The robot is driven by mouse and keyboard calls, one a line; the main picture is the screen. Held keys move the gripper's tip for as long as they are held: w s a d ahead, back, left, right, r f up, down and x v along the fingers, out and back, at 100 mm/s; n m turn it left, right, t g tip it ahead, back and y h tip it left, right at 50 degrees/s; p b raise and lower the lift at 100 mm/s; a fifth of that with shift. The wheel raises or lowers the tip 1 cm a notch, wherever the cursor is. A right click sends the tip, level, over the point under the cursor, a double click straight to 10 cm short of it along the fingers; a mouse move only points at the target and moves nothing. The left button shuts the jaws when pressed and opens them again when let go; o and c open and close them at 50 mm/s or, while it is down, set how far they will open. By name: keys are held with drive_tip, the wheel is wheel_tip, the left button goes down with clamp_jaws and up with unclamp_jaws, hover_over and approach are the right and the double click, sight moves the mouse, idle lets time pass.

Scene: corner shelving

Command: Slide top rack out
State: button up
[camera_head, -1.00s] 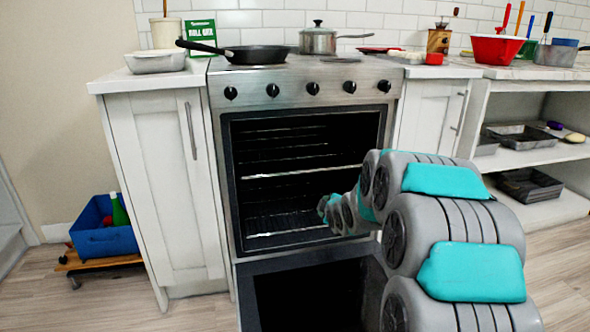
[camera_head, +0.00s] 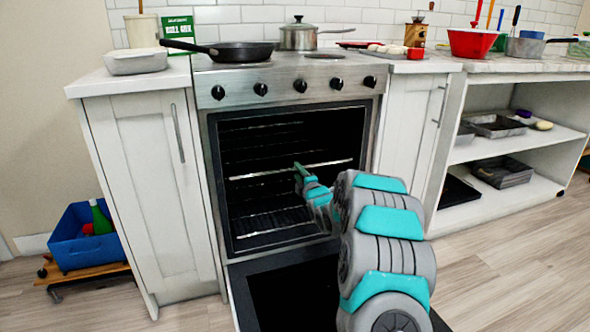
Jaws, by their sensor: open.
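The oven (camera_head: 290,105) stands in the middle with its door (camera_head: 290,292) folded down.
A black pan (camera_head: 235,50) and a steel pot (camera_head: 298,36) stand on the stovetop. White cabinets flank the oven. A blue bin (camera_head: 85,245) sits on a wooden dolly at the lower left. Open shelves with trays (camera_head: 497,125) stand at right. Floor at the right is clear.

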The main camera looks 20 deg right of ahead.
drive_tip(key=shift+w, duration=1.8)
drive_tip(key=shift+c, duration=0.3)
clamp_jaws()
